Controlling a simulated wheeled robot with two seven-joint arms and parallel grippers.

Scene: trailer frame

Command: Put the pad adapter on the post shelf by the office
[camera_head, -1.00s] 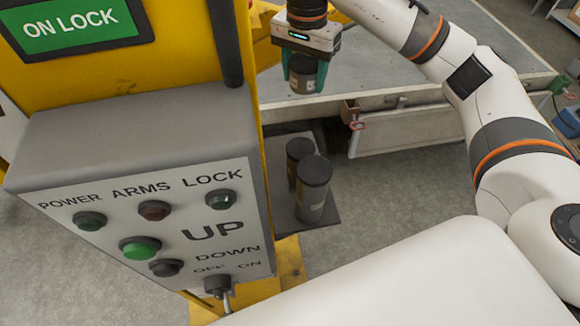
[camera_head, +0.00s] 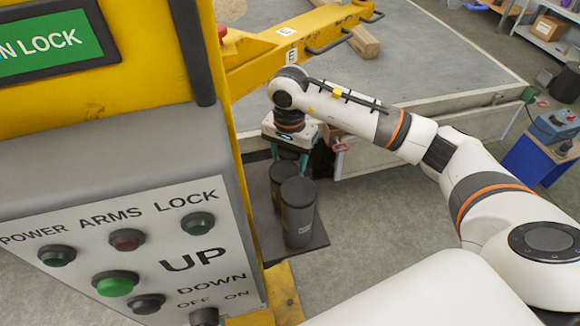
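My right gripper (camera_head: 288,158), at the end of the white arm from the right, points down over the far part of the dark post shelf (camera_head: 268,225). Its green fingers stand on either side of a dark cylindrical pad adapter (camera_head: 288,154), mostly hidden by the gripper and nearer cylinders. I cannot tell whether this adapter touches the shelf. A dark adapter (camera_head: 298,215) stands upright at the shelf's front. Another dark cylinder shows partly behind it. My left gripper is not in view.
The yellow post carries a grey control box (camera_head: 120,190) with buttons, close at the left. A yellow lift arm (camera_head: 290,45) and the grey platform (camera_head: 400,60) lie beyond the shelf. Concrete floor is open to the right of the shelf.

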